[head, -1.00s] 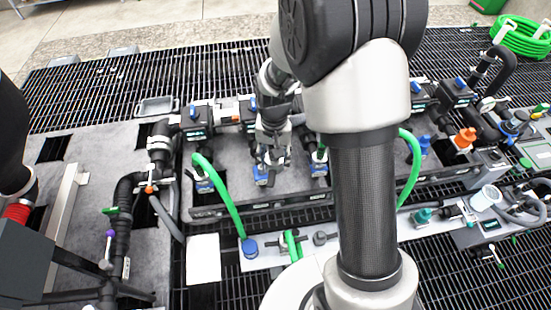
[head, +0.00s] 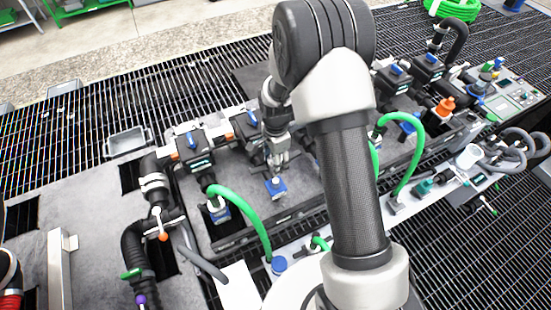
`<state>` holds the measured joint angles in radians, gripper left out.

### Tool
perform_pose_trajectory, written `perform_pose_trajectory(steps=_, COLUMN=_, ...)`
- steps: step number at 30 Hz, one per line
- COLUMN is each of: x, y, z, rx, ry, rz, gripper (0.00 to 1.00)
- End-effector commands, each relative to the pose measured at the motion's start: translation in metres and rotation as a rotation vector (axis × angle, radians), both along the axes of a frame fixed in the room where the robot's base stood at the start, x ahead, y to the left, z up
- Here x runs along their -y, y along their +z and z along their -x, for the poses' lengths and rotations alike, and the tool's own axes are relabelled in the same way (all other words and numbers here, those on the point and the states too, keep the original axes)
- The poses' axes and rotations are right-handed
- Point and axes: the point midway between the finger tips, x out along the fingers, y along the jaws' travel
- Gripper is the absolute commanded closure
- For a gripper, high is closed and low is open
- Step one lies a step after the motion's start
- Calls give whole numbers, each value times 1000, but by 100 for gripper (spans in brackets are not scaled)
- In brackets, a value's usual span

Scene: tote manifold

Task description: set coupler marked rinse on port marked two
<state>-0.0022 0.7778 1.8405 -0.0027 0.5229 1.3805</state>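My gripper (head: 279,163) points down at the middle of the manifold, just above a blue-based fitting (head: 276,187) with a pale label. I cannot read the label, and the gap between fingers and fitting is unclear. The fingers are too small to tell whether they are open or hold something. Another blue coupler (head: 408,129) with a green hose is at the right. My arm hides part of the manifold's middle. No rinse or two marking is legible.
Black valve blocks (head: 193,146) with blue knobs line the back of the manifold. An orange fitting (head: 444,108) and a teal fitting (head: 425,187) are at the right. A blue cap (head: 279,264) is in front. A grey tray (head: 127,143) lies on the grating at the left.

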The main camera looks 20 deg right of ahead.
Motion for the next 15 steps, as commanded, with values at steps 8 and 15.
perform_pose_trajectory(steps=8, x=0, y=-21, z=0, rx=0, ry=2, rz=0, gripper=90)
perform_pose_trajectory(steps=15, x=0, y=-37, z=-1, rx=2, ry=2, rz=0, gripper=90)
